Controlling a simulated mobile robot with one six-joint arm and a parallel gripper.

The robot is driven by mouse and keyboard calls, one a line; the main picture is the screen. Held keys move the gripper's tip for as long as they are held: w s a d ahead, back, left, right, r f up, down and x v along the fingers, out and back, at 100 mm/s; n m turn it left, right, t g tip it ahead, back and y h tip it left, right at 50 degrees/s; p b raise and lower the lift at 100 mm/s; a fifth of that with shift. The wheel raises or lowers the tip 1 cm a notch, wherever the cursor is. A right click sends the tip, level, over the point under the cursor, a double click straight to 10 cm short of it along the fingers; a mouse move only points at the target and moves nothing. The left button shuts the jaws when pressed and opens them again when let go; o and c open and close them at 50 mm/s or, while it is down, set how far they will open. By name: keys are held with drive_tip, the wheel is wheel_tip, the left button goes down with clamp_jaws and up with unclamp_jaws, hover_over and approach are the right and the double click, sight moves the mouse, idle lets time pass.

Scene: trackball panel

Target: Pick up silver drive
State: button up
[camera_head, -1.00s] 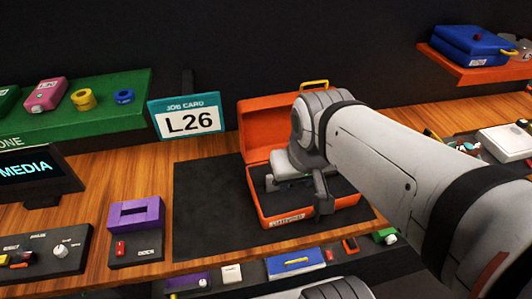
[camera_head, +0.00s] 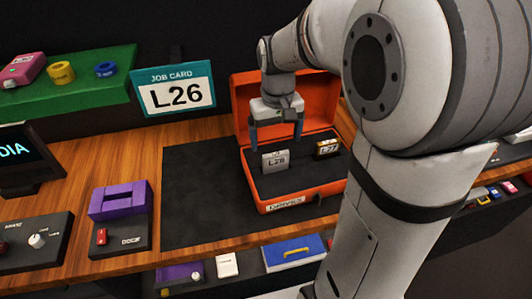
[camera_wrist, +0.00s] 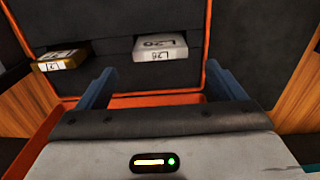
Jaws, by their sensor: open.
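The silver drive (camera_head: 275,161) stands upright in the dark insert of the open orange case (camera_head: 303,203); its label starts "L2", last digit unclear. It also shows in the wrist view (camera_wrist: 148,44), ahead of the fingers and roughly centred between them. A gold drive (camera_head: 327,149) marked L27 stands to its right; in the wrist view it is at left (camera_wrist: 60,60). My gripper (camera_head: 276,138) points down above the case, its blue fingers spread and empty, just above and behind the silver drive. It also shows in the wrist view (camera_wrist: 159,76). The exact gap is unclear.
The case's raised lid (camera_head: 240,93) stands close behind my gripper. The case sits on a black mat (camera_head: 200,190), bare on its left. A job card (camera_head: 176,90) reading L26 stands behind the mat. A purple-topped dock (camera_head: 120,200) is at left.

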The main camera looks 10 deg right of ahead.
sight(276, 154)
drive_tip(key=f, duration=0.6)
drive_tip(key=shift+s+f+p, duration=0.3)
drive_tip(key=shift+f, duration=0.1)
drive_tip(key=shift+c, duration=0.4)
drive_tip(key=c, duration=0.9)
